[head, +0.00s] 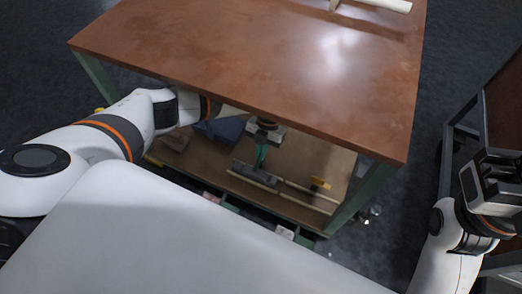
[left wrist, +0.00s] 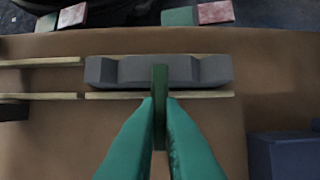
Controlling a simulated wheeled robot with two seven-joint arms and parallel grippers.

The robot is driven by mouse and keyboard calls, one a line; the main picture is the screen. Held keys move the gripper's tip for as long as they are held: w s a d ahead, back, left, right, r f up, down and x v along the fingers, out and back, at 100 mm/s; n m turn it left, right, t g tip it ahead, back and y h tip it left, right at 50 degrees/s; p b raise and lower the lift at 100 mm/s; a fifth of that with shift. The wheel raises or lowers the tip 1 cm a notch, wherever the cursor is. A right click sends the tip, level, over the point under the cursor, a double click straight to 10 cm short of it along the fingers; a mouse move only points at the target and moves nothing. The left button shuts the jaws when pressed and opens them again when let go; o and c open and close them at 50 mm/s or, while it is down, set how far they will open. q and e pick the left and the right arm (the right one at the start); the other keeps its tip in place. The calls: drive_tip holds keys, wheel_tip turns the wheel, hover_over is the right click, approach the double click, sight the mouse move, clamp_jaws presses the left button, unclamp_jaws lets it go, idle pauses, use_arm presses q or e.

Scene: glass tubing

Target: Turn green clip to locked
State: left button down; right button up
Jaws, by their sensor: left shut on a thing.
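The green clip (left wrist: 160,78) is a narrow dark-green bar in the left wrist view. It stands across the front of a grey block (left wrist: 125,70). The teal fingers of my left gripper (left wrist: 160,108) are closed on its near end, one on each side. In the head view my left gripper (head: 262,155) reaches under the tabletop, over the grey block (head: 246,171) on the lower shelf; the clip cannot be made out there. My right gripper (head: 492,188) is at the right edge, away from the table, and its jaw opening is unclear.
Pale tubes (left wrist: 42,62) run along the lower shelf (left wrist: 60,140) beside the block. A dark blue box (left wrist: 290,155) stands to the right in the left wrist view. The brown tabletop (head: 250,50) overhangs my left arm. A green table leg (head: 362,198) stands to the right.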

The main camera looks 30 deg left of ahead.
use_arm(q)
drive_tip(key=c, duration=1.6)
unclamp_jaws()
drive_tip(key=shift+o, duration=0.2)
